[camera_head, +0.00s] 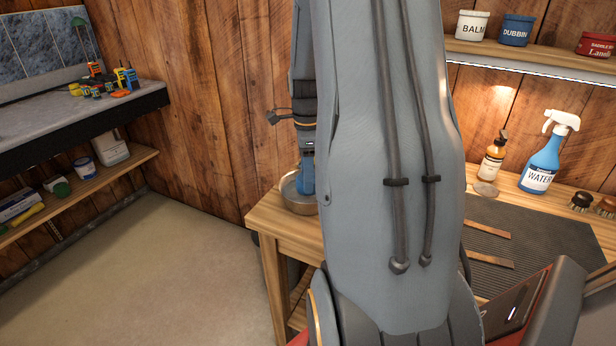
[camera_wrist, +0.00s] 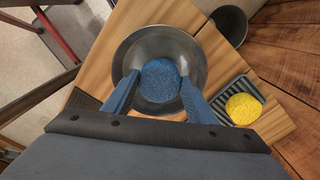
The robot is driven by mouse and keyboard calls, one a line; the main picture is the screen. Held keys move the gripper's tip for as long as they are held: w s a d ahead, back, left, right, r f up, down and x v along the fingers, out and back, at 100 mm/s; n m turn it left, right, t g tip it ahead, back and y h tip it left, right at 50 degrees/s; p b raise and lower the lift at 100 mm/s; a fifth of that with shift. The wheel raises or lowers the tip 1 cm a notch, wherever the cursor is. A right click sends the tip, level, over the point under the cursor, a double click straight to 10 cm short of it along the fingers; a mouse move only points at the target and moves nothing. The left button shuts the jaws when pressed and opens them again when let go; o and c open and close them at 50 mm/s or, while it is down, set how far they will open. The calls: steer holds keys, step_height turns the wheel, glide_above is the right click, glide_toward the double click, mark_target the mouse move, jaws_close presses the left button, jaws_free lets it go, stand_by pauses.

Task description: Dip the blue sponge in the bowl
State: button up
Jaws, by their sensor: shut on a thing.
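The blue sponge (camera_wrist: 160,80) is round and sits between the two blue fingers of my gripper (camera_wrist: 158,90), which is shut on it. In the wrist view the sponge shows over the middle of the metal bowl (camera_wrist: 126,56), with the bowl's rim around it. In the head view the bowl (camera_head: 290,196) stands at the left end of the wooden bench, and my gripper (camera_head: 307,180) points down into its opening. My arm hides the bowl's right side there. I cannot tell whether the sponge touches the bowl's bottom or any liquid.
A yellow sponge (camera_wrist: 243,108) lies on a dark ribbed tray beside the bowl. A dark bucket (camera_wrist: 230,24) is below the bench edge.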

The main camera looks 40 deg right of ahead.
step_height(320, 180, up, 11)
steer(key=p, duration=0.7)
steer(key=shift+p, duration=0.3)
steer(key=shift+f, duration=0.15)
